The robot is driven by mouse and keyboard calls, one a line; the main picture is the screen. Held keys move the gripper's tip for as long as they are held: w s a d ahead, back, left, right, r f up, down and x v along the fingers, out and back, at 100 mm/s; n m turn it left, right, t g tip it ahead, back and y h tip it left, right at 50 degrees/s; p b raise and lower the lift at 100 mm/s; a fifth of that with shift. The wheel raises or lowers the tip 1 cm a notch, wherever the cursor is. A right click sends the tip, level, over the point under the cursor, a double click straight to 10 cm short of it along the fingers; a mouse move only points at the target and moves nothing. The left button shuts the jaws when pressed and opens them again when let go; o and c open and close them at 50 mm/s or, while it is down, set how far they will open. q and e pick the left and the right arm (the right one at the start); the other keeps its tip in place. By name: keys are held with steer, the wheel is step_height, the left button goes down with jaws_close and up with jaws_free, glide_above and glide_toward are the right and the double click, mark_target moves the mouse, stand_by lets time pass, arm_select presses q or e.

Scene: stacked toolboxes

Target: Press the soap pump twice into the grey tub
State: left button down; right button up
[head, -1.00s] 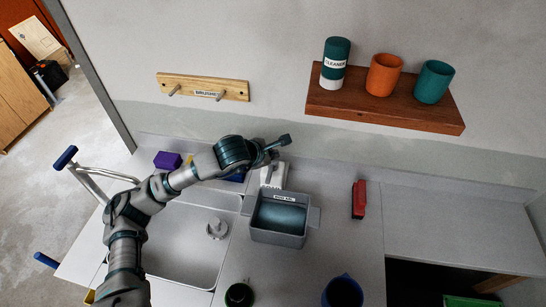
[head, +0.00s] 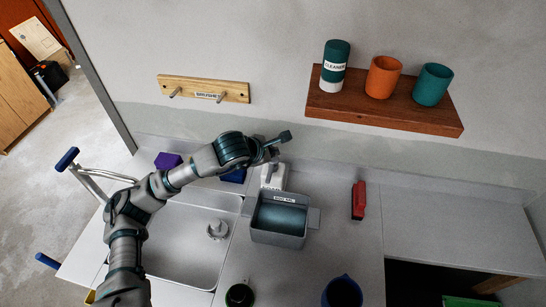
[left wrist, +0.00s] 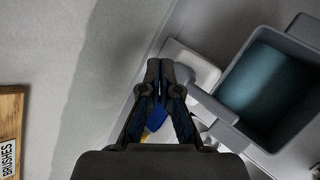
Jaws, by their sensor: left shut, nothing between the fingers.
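The white soap pump (head: 273,176) stands on the counter against the back wall, directly behind the grey tub (head: 309,239). The tub has a label on its rim and bluish content inside. My left gripper (head: 285,137) is shut and empty, above and behind the pump in the head view. In the left wrist view, its fingertips (left wrist: 160,68) are together, with the white pump (left wrist: 200,68) partly hidden just right of them and the tub (left wrist: 226,66) further right. I cannot tell the height gap between fingertips and pump. My right gripper is not in view.
A steel sink (head: 180,245) lies left of the tub. A red object (head: 358,200) stands to the right and a blue cup (head: 342,291) in front. A shelf (head: 390,112) with a cleaner bottle and two cups hangs above. The right counter (head: 460,225) is clear.

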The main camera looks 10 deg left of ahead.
arm_select(q)
steer(key=shift+r, duration=0.25)
steer(key=shift+r+p, duration=1.15)
steer(key=shift+r, duration=1.35)
